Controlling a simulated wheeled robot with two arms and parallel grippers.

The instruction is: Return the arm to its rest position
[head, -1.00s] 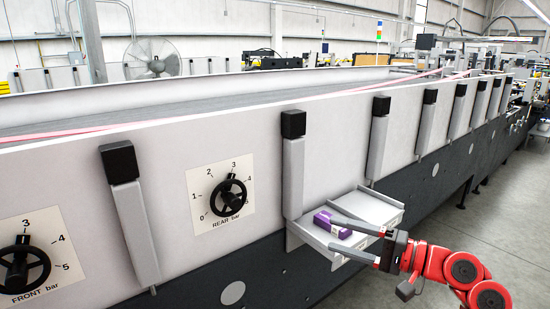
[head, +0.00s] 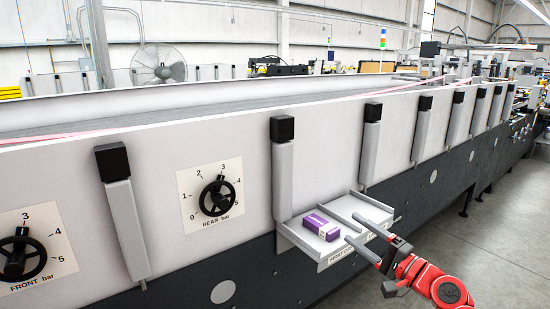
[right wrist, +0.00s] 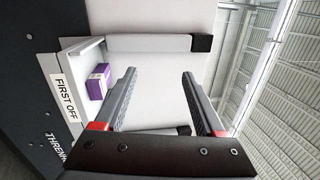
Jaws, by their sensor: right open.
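My right gripper (head: 360,233) is open and empty, at the front right of a small shelf on the machine's side. Its two fingers also show apart in the right wrist view (right wrist: 160,100), with nothing between them. A purple and white carton (head: 321,227) lies on the left part of the shelf, apart from the fingers. The carton also shows in the right wrist view (right wrist: 98,82), left of the fingers. My left gripper is not in view.
The shelf (head: 303,239) has a divider and a label, read as "FIRST OFF" in the right wrist view (right wrist: 65,97). The long white machine wall carries a REAR bar dial (head: 217,197), a FRONT bar dial (head: 18,255) and several grey posts. Floor (head: 475,255) at the right is clear.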

